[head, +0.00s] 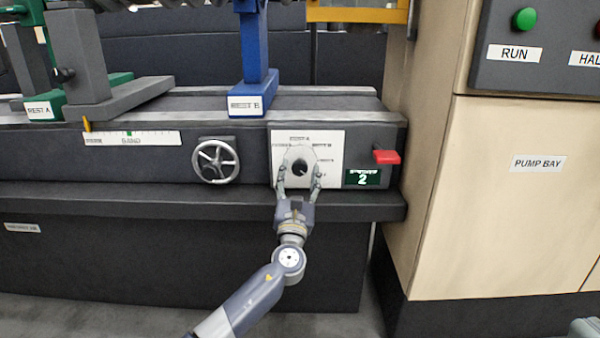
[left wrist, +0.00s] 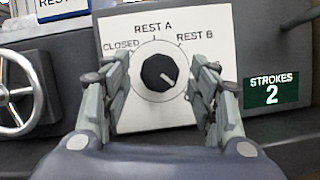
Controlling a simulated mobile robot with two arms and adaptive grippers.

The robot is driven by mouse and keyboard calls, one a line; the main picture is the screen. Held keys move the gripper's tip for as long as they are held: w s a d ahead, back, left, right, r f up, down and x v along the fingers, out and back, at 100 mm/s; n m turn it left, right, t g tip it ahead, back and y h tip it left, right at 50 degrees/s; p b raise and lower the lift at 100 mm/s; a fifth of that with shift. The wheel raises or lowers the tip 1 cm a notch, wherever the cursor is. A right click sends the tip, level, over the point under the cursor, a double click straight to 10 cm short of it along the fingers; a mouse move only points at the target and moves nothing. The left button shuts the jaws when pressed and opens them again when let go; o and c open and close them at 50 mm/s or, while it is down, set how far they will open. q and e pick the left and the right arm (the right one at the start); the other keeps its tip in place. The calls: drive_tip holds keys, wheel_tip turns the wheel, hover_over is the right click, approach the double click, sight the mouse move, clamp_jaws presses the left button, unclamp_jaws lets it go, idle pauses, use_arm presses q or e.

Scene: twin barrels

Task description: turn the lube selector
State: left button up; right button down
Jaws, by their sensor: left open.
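The lube selector is a round black knob (left wrist: 158,72) on a white dial disc, set on a white label plate (head: 335,143) on the bench front. In the left wrist view the plate reads CLOSED, REST A and REST B around the knob. A small light mark on the knob seems to point to the lower right, away from these labels. My left gripper (head: 299,180) is in front of the plate, its fingers open on either side of the knob (head: 299,168). In the left wrist view, gaps show between both fingers (left wrist: 162,80) and the knob. My right gripper is not in view.
A handwheel (head: 215,160) is left of the plate. A red lever (head: 386,157) and a green STROKES 2 sign (head: 361,178) are to its right. The blue REST B post (head: 254,60) stands above. A beige PUMP BAY cabinet (head: 500,200) closes off the right side.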

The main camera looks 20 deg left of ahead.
sight(300, 170)
use_arm(q)
drive_tip(key=shift+b+x, duration=0.35)
drive_tip(key=shift+x, duration=1.25)
drive_tip(key=c, duration=1.1)
